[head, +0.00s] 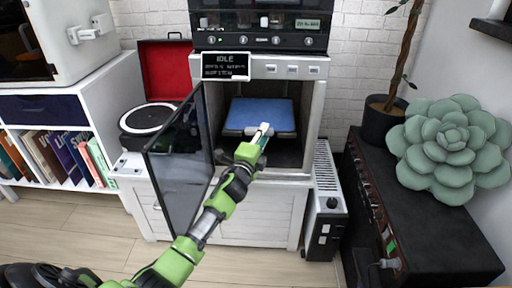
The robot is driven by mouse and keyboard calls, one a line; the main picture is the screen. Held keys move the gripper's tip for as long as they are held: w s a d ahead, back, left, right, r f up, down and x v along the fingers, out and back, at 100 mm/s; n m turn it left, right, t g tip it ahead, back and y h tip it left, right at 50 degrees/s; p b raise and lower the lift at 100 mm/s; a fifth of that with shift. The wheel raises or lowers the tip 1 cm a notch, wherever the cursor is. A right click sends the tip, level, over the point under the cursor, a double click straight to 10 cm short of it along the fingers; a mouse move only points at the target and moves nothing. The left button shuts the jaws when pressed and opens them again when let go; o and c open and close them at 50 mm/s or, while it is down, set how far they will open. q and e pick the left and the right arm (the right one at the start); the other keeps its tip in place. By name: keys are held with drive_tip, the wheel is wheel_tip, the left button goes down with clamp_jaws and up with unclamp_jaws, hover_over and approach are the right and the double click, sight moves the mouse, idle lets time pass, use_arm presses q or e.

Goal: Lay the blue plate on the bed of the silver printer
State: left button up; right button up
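The silver printer (312,120) stands in the middle of the head view with its dark glass door (178,165) swung open to the left. The blue plate (262,112) is inside the chamber and looks flat over the bed (232,133). I cannot tell whether it rests fully on it. My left gripper (264,131) reaches in through the opening, at the front edge of the plate. Its fingers are small and partly hidden, so I cannot tell whether they touch or grip the plate. My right gripper is not in view.
A small display (225,66) reading IDLE sits at the printer's top left. A record player (152,118) with a raised red lid stands left, behind the open door. A white heater (325,200), a dark cabinet (425,215) and a potted plant (382,120) are at right.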

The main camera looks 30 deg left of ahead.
use_arm(q)
drive_tip(key=s+d+p, duration=0.2)
drive_tip(key=s, duration=0.9)
drive_tip(key=s+d+f+n+g, duration=0.2)
drive_tip(key=s+f+n+g, duration=0.25)
drive_tip(key=s+f, duration=0.35)
drive_tip(key=s+d+f+n+g, duration=0.35)
drive_tip(key=s+f+n, duration=0.25)
drive_tip(key=s, duration=0.5)
drive_tip(key=s+d+f+n+g+h, duration=0.1)
drive_tip(key=s+d+n+g, duration=0.1)
drive_tip(key=s, duration=0.6)
drive_tip(key=s+d+f+n+g+h, duration=0.1)
drive_tip(key=s+d+g+h, duration=0.1)
drive_tip(key=s+d+g, duration=0.2)
drive_tip(key=s+d, duration=0.2)
drive_tip(key=s, duration=0.2)
drive_tip(key=shift+s+f+n+g, duration=0.25)
drive_tip(key=shift+s+n+g, duration=0.05)
drive_tip(key=shift+s+n, duration=0.1)
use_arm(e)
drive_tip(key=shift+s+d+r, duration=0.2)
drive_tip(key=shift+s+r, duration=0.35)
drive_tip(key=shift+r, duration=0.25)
